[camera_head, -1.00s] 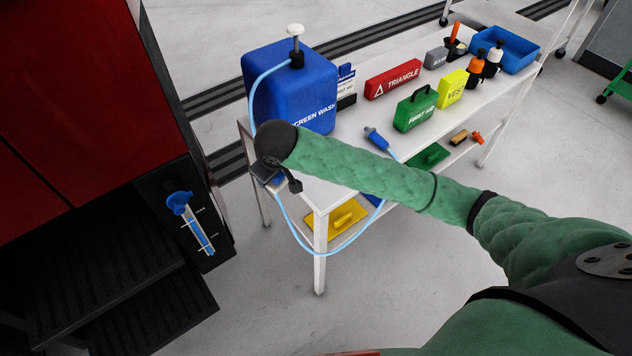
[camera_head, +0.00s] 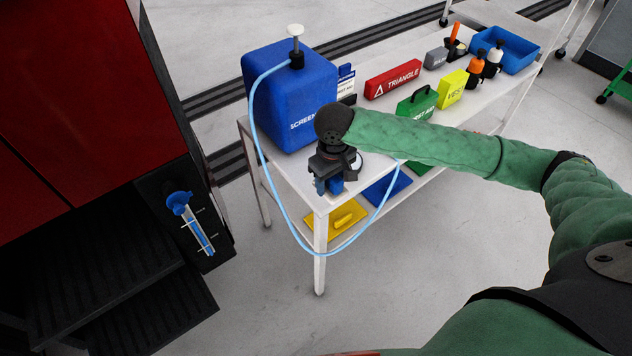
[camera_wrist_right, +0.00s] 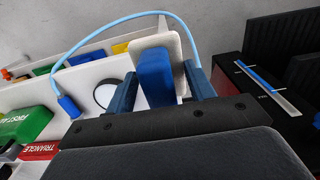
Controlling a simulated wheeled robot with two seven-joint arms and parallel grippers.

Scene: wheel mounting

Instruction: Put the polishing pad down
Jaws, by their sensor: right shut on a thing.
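My right gripper (camera_head: 330,184) is over the near left corner of the white cart's top (camera_head: 308,189). In the wrist view it is shut on the polishing pad, a blue block (camera_wrist_right: 155,75) on a pale, round-cornered plate, held between two dark blue fingers. The plate shows beyond the block, past the cart's edge in that view. I cannot tell whether the pad touches the cart top. In the head view the gripper mostly hides the pad. My left gripper is not in view.
A blue screen-wash canister (camera_head: 290,100) stands behind the gripper; its pale blue hose (camera_head: 262,140) loops around the corner. A white disc with a dark rim (camera_wrist_right: 108,95) lies beside the gripper. The first-aid box (camera_wrist_right: 25,125) and triangle box (camera_head: 392,80) stand farther along.

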